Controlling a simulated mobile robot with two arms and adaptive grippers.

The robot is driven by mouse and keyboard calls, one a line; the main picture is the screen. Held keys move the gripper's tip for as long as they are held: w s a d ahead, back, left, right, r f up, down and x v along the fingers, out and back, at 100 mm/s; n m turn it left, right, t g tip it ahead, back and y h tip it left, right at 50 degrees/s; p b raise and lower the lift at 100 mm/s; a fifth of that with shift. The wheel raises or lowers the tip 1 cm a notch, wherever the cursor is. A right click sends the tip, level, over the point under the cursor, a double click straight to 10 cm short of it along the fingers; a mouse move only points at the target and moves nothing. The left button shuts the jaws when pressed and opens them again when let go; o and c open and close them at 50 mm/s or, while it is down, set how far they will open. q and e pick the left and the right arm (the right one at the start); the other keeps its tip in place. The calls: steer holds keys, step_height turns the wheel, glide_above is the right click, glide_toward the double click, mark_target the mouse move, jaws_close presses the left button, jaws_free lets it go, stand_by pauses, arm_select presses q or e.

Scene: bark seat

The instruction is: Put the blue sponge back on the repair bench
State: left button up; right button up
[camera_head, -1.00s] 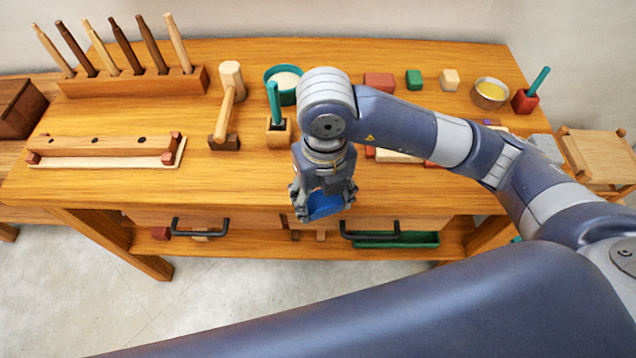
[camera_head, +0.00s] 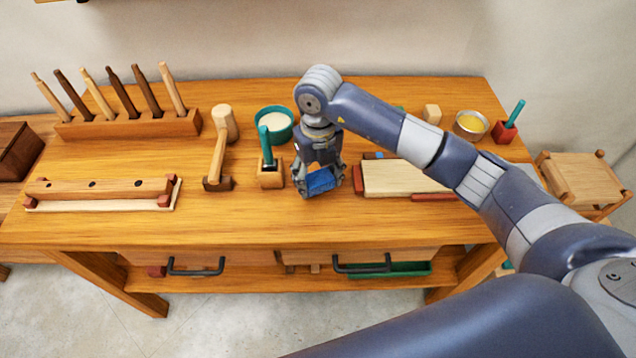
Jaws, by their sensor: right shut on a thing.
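The blue sponge (camera_head: 321,181) is between the fingers of my right gripper (camera_head: 319,188). The gripper points down and is shut on the sponge. Both are over the top of the wooden repair bench (camera_head: 270,221), between a small wooden holder and a pale board. I cannot tell whether the sponge touches the bench top. The fingers hide part of the sponge. My left gripper does not show.
Close on the left is the wooden holder (camera_head: 270,176) with a teal handle, then a mallet (camera_head: 220,145). The pale board (camera_head: 405,178) with red ends lies close on the right. A teal bowl (camera_head: 274,138) stands behind. The bench's front strip is clear.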

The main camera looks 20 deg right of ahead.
mark_target(318, 187)
step_height(318, 187, down, 3)
steer(key=shift+s+r+p, duration=0.1)
steer(key=shift+r+p, duration=0.05)
steer(key=shift+p, duration=0.55)
steer(key=shift+f, duration=0.3)
steer(key=shift+f, duration=0.15)
steer(key=shift+f, duration=0.15)
steer(key=o, duration=0.9)
steer(key=shift+o, duration=0.2)
steer(key=shift+r, duration=0.2)
